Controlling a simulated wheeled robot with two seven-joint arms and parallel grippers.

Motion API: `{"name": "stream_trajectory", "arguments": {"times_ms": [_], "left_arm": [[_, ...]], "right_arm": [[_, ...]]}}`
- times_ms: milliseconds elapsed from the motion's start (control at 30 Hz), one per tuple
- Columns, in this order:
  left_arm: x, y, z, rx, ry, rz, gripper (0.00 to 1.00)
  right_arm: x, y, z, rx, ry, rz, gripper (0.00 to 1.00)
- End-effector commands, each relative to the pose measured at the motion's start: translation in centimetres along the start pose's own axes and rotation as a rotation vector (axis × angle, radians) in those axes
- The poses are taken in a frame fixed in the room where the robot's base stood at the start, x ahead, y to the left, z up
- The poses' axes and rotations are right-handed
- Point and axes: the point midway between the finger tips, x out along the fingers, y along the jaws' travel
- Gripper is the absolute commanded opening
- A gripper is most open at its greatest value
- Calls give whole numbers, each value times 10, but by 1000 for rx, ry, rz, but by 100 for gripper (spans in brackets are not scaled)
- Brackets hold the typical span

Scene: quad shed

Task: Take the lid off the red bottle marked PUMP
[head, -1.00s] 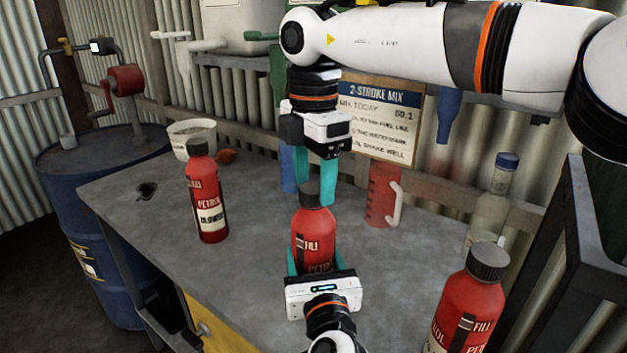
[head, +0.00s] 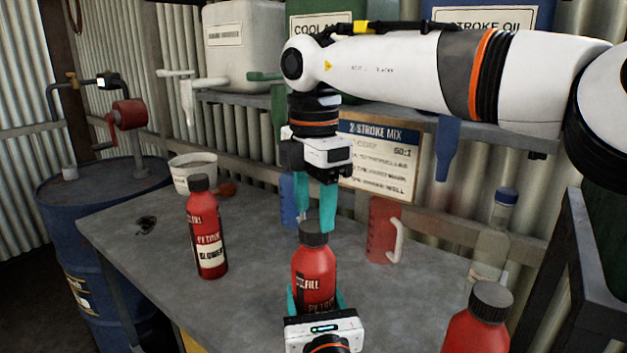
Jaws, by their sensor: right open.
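A red bottle (head: 314,277) with its dark lid (head: 313,234) on stands upright at the front middle of the bench. Its visible label reads "FILL" and part of "PETROL"; the rest is hidden, so I cannot read PUMP. My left gripper (head: 317,300) comes from below, its teal fingers on either side of this bottle's lower body, apparently shut on it. My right gripper (head: 315,222) points down from above, open and empty, its fingertips about level with the lid's top. Another red bottle (head: 206,235), marked "BLOWER", stands left. A third red bottle (head: 474,335) is cut off at lower right.
A red jug (head: 382,232), a blue bottle (head: 288,200) and a clear bottle with a blue cap (head: 490,240) stand along the back. A mix sign (head: 380,160) hangs behind. A white bucket (head: 193,175) and blue drum (head: 75,200) are at left. A dark frame (head: 575,255) borders the right.

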Motion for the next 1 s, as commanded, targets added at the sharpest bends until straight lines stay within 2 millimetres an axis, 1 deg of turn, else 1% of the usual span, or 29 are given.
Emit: {"name": "stream_trajectory", "arguments": {"times_ms": [33, 100, 200, 333, 567, 833, 967, 1000], "left_arm": [[0, 0, 1, 1, -2, 0, 0], [0, 0, 1, 1, -2, 0, 0], [0, 0, 1, 1, -2, 0, 0], [0, 0, 1, 1, -2, 0, 0], [0, 0, 1, 1, -2, 0, 0], [0, 0, 1, 1, -2, 0, 0], [0, 0, 1, 1, -2, 0, 0], [0, 0, 1, 1, -2, 0, 0]], "right_arm": [[8, 0, 0, 0, 0, 2, 56], [16, 0, 0, 1, 1, 1, 56], [24, 0, 0, 1, 1, 0, 56], [29, 0, 0, 0, 0, -1, 56], [29, 0, 0, 1, 0, -1, 56], [29, 0, 0, 1, 0, -1, 12], [29, 0, 0, -9, -1, -1, 10], [29, 0, 0, -41, -2, -1, 10]]}}
